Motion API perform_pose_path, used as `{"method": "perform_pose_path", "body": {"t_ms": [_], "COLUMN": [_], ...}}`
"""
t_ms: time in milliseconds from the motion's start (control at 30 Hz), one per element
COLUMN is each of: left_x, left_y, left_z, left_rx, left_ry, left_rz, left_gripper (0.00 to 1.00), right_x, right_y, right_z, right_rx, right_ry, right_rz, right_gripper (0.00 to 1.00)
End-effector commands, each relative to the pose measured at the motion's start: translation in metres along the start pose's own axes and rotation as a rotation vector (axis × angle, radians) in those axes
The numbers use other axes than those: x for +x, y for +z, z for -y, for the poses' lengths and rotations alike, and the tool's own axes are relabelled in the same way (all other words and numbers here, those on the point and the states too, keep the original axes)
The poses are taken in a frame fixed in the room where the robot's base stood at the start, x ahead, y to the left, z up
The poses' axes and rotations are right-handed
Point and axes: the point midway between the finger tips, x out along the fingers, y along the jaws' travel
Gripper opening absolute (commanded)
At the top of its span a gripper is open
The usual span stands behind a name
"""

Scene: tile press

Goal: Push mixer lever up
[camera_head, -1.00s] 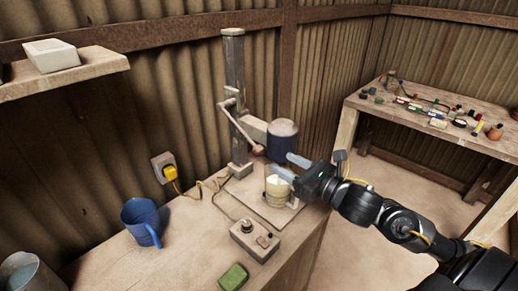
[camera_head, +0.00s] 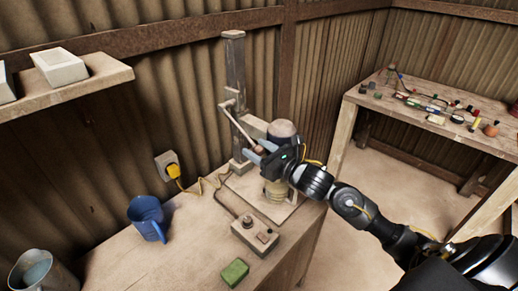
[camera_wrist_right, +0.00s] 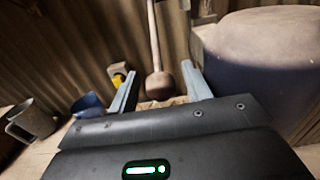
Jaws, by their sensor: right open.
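The mixer (camera_head: 235,75) stands on the bench, with a tall grey post and a dark motor housing (camera_head: 283,129) on its right. Its lever (camera_head: 238,124) slants down to the right and ends in a round brown knob. My right gripper (camera_head: 252,154) is open at the lever's lower end, in front of the motor housing. In the right wrist view the knob (camera_wrist_right: 160,85) sits between the two open fingers (camera_wrist_right: 160,92); contact cannot be told. A container (camera_head: 276,190) under the housing is partly hidden by my gripper. My left gripper is not in view.
A yellow plug (camera_head: 173,171) with a cable is at the wall. A shelf (camera_head: 70,92) juts out at upper left.

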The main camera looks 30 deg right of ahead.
Motion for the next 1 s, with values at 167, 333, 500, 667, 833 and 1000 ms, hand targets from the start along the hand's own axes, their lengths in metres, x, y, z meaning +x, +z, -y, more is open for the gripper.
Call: {"method": "perform_pose_path", "body": {"t_ms": [167,333,500,667,833,1000], "left_x": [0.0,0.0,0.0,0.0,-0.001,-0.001], "left_y": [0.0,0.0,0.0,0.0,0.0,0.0], "left_z": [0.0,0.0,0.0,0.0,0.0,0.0], "left_rx": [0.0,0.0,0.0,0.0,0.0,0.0], "left_ry": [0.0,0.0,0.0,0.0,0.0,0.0], "left_rz": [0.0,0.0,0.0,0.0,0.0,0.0], "left_gripper": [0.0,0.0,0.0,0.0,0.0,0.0], "right_x": [0.0,-0.001,-0.001,-0.001,-0.002,-0.002], "right_y": [0.0,0.0,0.0,0.002,0.007,0.013], "right_z": [0.0,0.0,0.0,0.0,0.0,-0.001], "right_rx": [0.0,0.0,0.0,0.0,0.0,-0.001], "right_ry": [0.0,-0.001,-0.001,0.0,0.001,0.003], "right_rz": [0.0,0.0,0.0,0.001,0.003,0.007], "right_gripper": [0.29,0.07,0.0,0.0,0.0,0.0]}}
